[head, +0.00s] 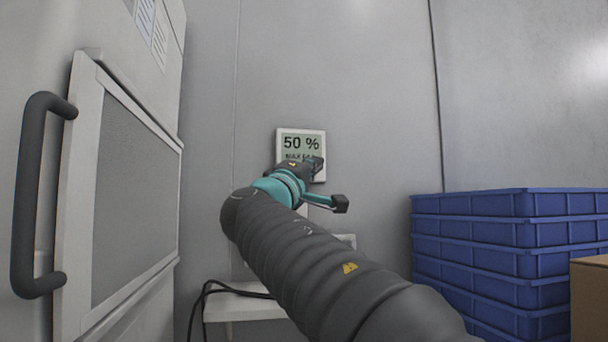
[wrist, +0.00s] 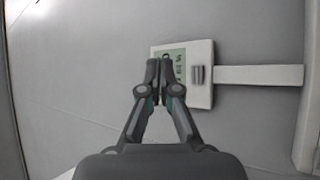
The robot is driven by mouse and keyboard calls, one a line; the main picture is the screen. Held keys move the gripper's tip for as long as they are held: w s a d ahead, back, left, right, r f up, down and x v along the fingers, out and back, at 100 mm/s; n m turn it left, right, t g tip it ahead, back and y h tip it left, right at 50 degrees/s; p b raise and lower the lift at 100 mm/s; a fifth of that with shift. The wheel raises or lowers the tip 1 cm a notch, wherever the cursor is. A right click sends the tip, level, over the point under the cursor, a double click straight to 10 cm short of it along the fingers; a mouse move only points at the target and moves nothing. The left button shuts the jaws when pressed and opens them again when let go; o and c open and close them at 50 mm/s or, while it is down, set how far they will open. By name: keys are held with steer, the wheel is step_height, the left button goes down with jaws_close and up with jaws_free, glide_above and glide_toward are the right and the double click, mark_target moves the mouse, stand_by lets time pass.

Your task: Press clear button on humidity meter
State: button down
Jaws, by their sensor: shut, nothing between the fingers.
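The humidity meter (head: 301,140) is a small white wall box with a grey-green display reading "50 %" and a partly covered second line. In the head view my arm hides its lower part. In the wrist view the meter (wrist: 202,56) appears turned sideways, with a grey raised piece (wrist: 198,75) on its face; I cannot tell if that is the clear button. My gripper (wrist: 159,66) is shut and empty, its fingertips overlapping the display in the picture. I cannot tell whether they touch it. In the head view my gripper (head: 316,164) is in front of the meter's lower right.
A white strip (wrist: 258,75) runs from the meter along the wall. A white ledge (head: 240,306) with a dark cable is below. A cabinet with a dark handle (head: 35,195) stands left. Stacked blue crates (head: 470,235) and a cardboard box (head: 590,300) stand right.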

steer(key=w+a+p, duration=0.2)
steer(key=w+p, duration=0.3)
steer(key=w, duration=0.3)
steer(key=shift+w+a+p, duration=0.2)
steer(key=shift+p, duration=0.1)
steer(key=shift+w, duration=0.1)
stand_by(1.5)
steer(key=shift+w+a, duration=0.15)
steer(key=shift+w, duration=0.15)
